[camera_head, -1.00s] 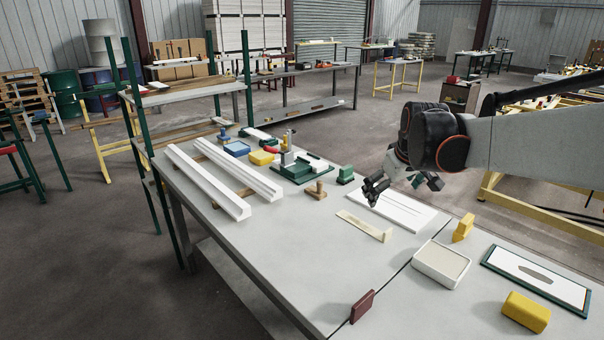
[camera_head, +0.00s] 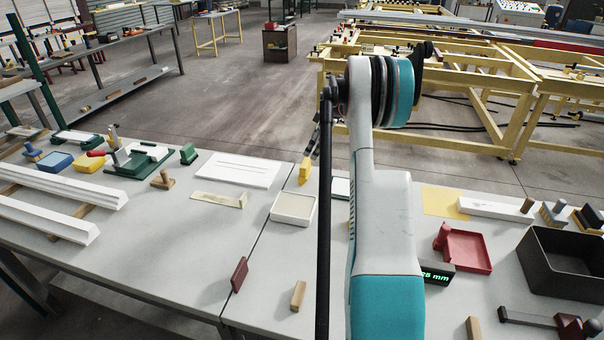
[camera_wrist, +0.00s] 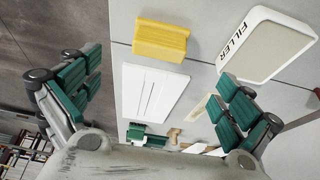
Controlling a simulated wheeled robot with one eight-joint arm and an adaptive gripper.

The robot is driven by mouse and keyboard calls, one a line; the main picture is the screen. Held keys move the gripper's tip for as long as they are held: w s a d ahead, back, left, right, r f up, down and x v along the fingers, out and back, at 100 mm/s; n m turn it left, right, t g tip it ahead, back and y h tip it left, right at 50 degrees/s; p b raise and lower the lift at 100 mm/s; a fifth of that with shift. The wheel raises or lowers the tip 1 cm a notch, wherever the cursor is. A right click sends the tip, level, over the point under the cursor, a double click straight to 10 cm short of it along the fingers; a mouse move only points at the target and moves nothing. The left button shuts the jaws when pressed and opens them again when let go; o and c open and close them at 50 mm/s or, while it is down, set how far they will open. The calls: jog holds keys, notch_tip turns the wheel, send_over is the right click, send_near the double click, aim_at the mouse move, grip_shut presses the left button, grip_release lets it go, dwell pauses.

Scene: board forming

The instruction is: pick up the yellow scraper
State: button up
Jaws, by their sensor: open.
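The yellow scraper (camera_head: 304,171) stands on the table beside the white filler tray, partly hidden by my arm. In the wrist view the yellow scraper (camera_wrist: 161,41) lies at upper middle, between the lines of my two fingers and beyond their tips. My gripper (camera_wrist: 160,76) is open and empty, with green-padded fingers wide apart. In the head view my gripper (camera_head: 313,138) shows only in part, just above the scraper and partly behind my arm. I cannot tell the exact gap between them.
The filler tray (camera_head: 293,207) is close to the scraper; it also shows in the wrist view (camera_wrist: 266,44). A white grooved board (camera_head: 239,170) lies to the left. A dark red block (camera_head: 239,274) and a wooden block (camera_head: 298,296) stand nearer the front. A black bin (camera_head: 562,262) is at right.

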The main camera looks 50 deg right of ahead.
aim_at(301, 172)
jog(key=b+x, duration=0.3)
jog(key=x, duration=1.1)
jog(key=shift+s+d, duration=0.1)
jog(key=c, duration=1.2)
